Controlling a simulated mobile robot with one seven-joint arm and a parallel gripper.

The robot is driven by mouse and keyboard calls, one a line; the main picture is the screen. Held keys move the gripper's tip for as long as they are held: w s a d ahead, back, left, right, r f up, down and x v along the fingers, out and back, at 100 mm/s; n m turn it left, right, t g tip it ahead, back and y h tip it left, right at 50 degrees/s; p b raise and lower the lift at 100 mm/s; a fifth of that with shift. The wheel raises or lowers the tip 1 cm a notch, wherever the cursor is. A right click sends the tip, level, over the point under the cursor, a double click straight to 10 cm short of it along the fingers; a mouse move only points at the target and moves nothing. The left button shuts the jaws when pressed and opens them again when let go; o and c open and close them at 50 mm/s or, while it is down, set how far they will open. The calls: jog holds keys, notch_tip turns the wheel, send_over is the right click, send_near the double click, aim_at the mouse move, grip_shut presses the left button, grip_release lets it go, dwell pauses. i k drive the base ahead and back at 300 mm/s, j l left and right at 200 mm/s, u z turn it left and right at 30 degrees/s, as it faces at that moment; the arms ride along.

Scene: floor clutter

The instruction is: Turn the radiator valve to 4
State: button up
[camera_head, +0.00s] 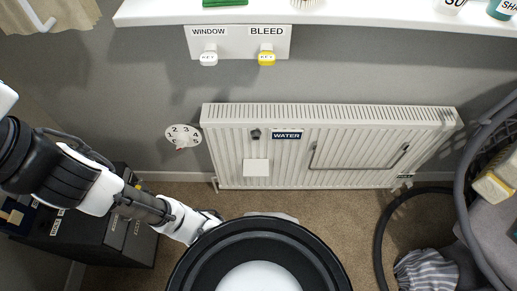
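The radiator (330,150) is a long white ribbed panel on the grey wall. The valve dial (183,133) is a round white disc on the wall just left of the radiator, with 1, 2, 3 and 4 readable around its upper part. A small red mark (181,149) shows at its lower edge; I cannot tell which number is selected. My arm reaches in from the left, below the dial. My gripper (208,221) is low, below the radiator's left end and apart from the dial. Its fingers are too small and partly hidden to read.
A key plate (238,42) labelled WINDOW and BLEED hangs above. The radiator carries a WATER label (287,135) and a towel bar (360,162). Dark drawers (95,235) stand lower left. A grey hose (383,230) and laundry (426,270) lie right. Some carpet is bare.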

aim_at(183, 140)
jog(key=u, duration=0.7)
